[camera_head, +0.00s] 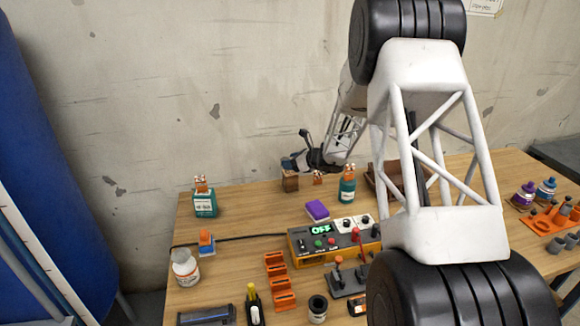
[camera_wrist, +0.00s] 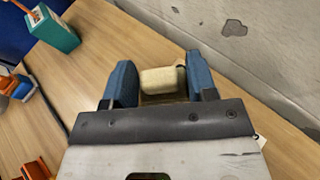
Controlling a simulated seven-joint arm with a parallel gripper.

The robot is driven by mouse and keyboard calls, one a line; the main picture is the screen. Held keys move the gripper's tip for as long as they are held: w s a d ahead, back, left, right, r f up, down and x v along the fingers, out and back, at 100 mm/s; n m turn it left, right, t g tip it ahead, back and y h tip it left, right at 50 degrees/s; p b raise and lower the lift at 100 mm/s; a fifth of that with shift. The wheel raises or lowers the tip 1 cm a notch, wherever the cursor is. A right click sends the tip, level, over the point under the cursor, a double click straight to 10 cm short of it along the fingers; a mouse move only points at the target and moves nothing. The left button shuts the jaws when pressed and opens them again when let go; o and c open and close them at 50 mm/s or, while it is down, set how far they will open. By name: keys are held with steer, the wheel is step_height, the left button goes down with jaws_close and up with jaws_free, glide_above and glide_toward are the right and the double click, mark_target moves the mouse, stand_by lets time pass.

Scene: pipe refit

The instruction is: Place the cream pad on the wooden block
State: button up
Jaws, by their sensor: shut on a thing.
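My gripper (camera_wrist: 162,82) is shut on the cream pad (camera_wrist: 163,79), which sits between its two blue fingers in the wrist view. In the head view my gripper (camera_head: 300,160) is at the back of the table, just above the brown wooden block (camera_head: 290,184). The pad is not clearly visible in the head view. A strip of brown shows just below the pad in the wrist view. I cannot tell whether the pad touches the block.
A small copper fitting (camera_head: 318,177) and a teal container (camera_head: 347,191) stand right of the block. A purple sponge (camera_head: 317,210) lies in front. Another teal container (camera_head: 205,203) stands at left. The wall (camera_head: 200,90) is close behind. Bare tabletop lies left of the block.

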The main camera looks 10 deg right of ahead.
steer(key=shift+w+d+f, duration=0.1)
steer(key=shift+w+f, duration=0.05)
steer(key=shift+w, duration=1.35)
steer(key=shift+f, duration=0.1)
steer(key=shift+f, duration=1.65)
steer(key=shift+f, duration=0.1)
steer(key=o, duration=0.9)
steer(key=shift+s+d, duration=0.1)
steer(key=v, duration=1.2)
